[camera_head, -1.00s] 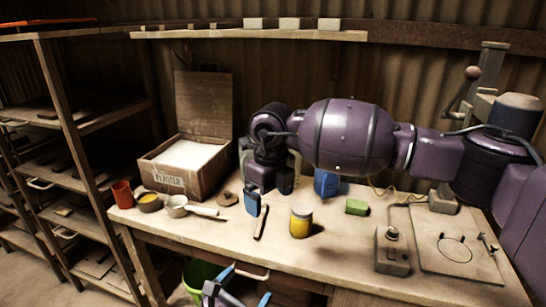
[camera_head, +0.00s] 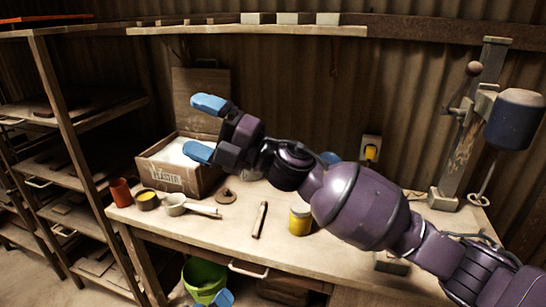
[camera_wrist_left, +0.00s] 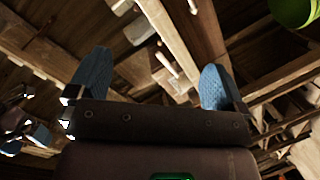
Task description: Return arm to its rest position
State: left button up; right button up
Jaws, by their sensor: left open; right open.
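My right arm reaches across the table from the lower right of the head view. Its gripper (camera_head: 203,128) is raised in front of the plaster box, with its two blue fingers spread wide and nothing between them. My left gripper shows only as a blue fingertip at the bottom edge of the head view, low in front of the table. In the left wrist view the left gripper (camera_wrist_left: 152,82) is open and empty, its blue fingers wide apart.
A press (camera_head: 468,130) stands at right. A green bucket (camera_head: 204,275) is below. My right arm hides the table's right front.

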jog(key=w+d+f+m+t+h, duration=0.2)
jog(key=d+f+m+t+h, duration=1.2)
jog(key=d+f+m, duration=1.15)
pick_arm(q)
jog(key=s+a+f+m+g+y, duration=0.1)
jog(key=s+a+f+m+y, duration=0.1)
jog(key=s+a+f, duration=0.3)
jog(key=s+a+f+m+g+y, duration=0.2)
jog(key=s+a, duration=0.6)
jog(key=s, duration=0.4)
notch_tip(320, 180, down, 4)
jog(key=shift+s+a+r+m+y, duration=0.1)
jog(key=shift+s+a+m+y, duration=0.25)
jog(key=shift+m+y, duration=0.6)
pick_arm(e)
jog(key=s+d+f+m+g+h, duration=0.2)
jog(key=s+d+f+m, duration=0.1)
jog(key=s+f, duration=0.5)
jog(key=s+d+f+m+g+h, duration=0.2)
jog(key=s+d+f+h, duration=0.1)
jog(key=s+d+f, duration=0.3)
jog(key=s+d+f+m+g+h, duration=0.2)
jog(key=s+d+f, duration=0.3)
jog(key=s+f, duration=0.5)
jog(key=s+m+h, duration=0.1)
jog(key=s, duration=0.2)
jog(key=shift+s+d+f+m+g, duration=0.15)
jog(key=shift+s+f+m+g, duration=0.1)
jog(key=shift+m+g, duration=0.1)
